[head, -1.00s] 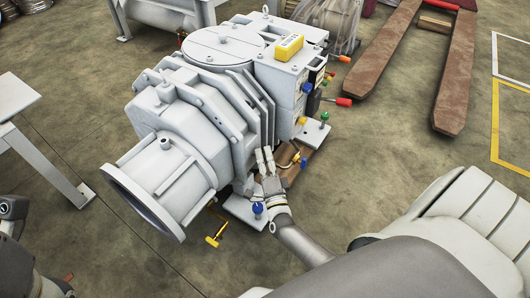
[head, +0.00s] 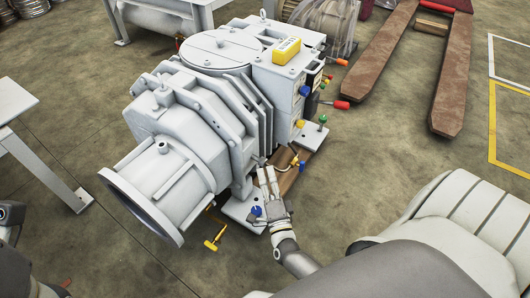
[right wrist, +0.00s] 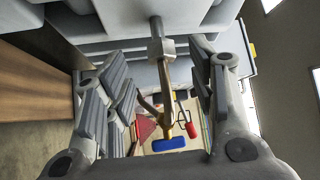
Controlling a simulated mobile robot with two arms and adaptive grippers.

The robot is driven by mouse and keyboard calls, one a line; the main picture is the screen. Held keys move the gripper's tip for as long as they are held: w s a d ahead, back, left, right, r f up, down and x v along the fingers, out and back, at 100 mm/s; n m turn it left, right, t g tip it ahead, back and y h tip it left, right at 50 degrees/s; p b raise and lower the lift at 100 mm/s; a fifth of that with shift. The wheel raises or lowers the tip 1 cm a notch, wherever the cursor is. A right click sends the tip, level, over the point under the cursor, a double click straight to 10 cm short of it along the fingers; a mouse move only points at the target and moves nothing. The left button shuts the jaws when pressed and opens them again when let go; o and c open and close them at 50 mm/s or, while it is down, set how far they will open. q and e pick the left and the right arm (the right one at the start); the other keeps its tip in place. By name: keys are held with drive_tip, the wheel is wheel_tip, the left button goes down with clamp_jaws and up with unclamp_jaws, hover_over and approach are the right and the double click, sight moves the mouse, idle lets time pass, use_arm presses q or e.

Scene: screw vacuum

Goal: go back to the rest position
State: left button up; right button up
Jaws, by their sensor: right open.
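The large grey vacuum machine (head: 185,140) stands in the middle of the head view, with a round flanged opening at its lower left. My right gripper (head: 266,172) is beside its lower right side, above the base foot, fingers pointing up toward the housing. In the right wrist view my right gripper (right wrist: 165,85) has its fingers spread apart. A metal valve stem with a blue handle (right wrist: 170,144) shows in the gap between the fingers; I cannot tell whether it touches them. Part of my left arm shows at the left edge, but its gripper is not visible.
A yellow box (head: 287,51) sits on top of the machine. Red (head: 341,105) and green (head: 323,118) handles stick out on its right; a yellow handle (head: 211,244) lies low in front. A grey table (head: 14,105) is at left, a brown pallet jack (head: 455,80) at upper right.

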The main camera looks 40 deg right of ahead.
drive_tip(key=shift+s+a+f, duration=0.1)
drive_tip(key=shift+s+a, duration=0.15)
drive_tip(key=shift+s, duration=0.35)
